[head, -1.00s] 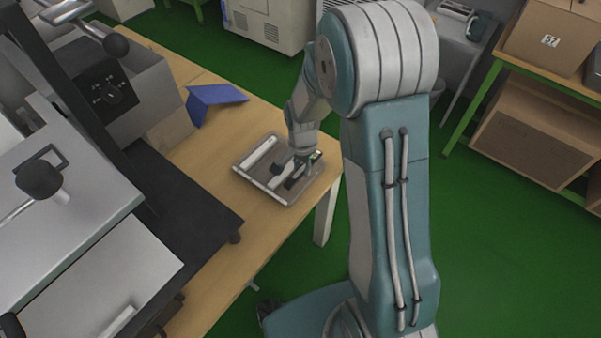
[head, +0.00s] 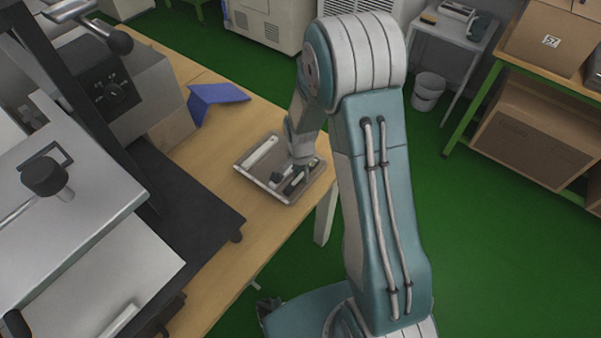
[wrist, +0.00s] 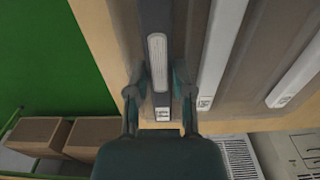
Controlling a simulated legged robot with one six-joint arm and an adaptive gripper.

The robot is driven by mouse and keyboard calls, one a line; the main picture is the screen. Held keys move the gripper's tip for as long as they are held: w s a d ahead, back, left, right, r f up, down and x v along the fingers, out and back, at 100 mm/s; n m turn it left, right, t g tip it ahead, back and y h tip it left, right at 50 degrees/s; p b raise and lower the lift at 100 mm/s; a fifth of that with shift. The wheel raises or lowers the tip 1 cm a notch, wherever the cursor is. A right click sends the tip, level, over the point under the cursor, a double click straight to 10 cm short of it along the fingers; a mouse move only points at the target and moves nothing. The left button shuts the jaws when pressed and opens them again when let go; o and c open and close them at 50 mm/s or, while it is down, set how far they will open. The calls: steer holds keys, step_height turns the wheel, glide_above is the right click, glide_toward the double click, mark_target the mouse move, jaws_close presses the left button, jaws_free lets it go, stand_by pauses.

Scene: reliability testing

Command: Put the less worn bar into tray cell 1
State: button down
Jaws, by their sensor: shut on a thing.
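A shallow grey-brown tray (head: 252,178) lies on the wooden table. My gripper (wrist: 159,85) is low at the tray's right side and shut on a dark bar (wrist: 155,15), one finger on each side. The dark bar has a long pale patch (wrist: 158,60) on its face and a small white label at its end. A pale bar (wrist: 225,40) lies to its right in the wrist view, and a second pale bar (wrist: 300,75) is farther right. A long white bar (head: 262,151) shows in the tray's left part in the head view. Cell numbers are not readable.
A blue angled piece (head: 215,98) lies behind the tray. A dark machine base (head: 190,215) stands at the left of the table. Shelves with boxes (head: 535,130) are at the right. The table's edge is close to the tray's right side.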

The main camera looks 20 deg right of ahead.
mark_target(301, 176)
steer(key=shift+d+f, duration=0.1)
steer(key=shift+f, duration=0.1)
steer(key=c, duration=0.5)
jaws_free()
step_height(301, 176, up, 12)
steer(key=r, duration=0.1)
steer(key=s+r+n+t, duration=0.1)
steer(key=s+r+n, duration=0.2)
steer(key=s+r, duration=0.3)
steer(key=s+r+n+t, duration=0.2)
steer(key=s+r, duration=0.1)
steer(key=r, duration=0.5)
steer(key=s+r+n+t, duration=0.1)
steer(key=s+r+n, duration=0.1)
steer(key=s, duration=0.4)
steer(key=s+r+n+t, duration=0.1)
steer(key=s+r+n, duration=0.2)
steer(key=s, duration=0.3)
steer(key=shift+n+t, duration=0.3)
steer(key=shift+n, duration=0.1)
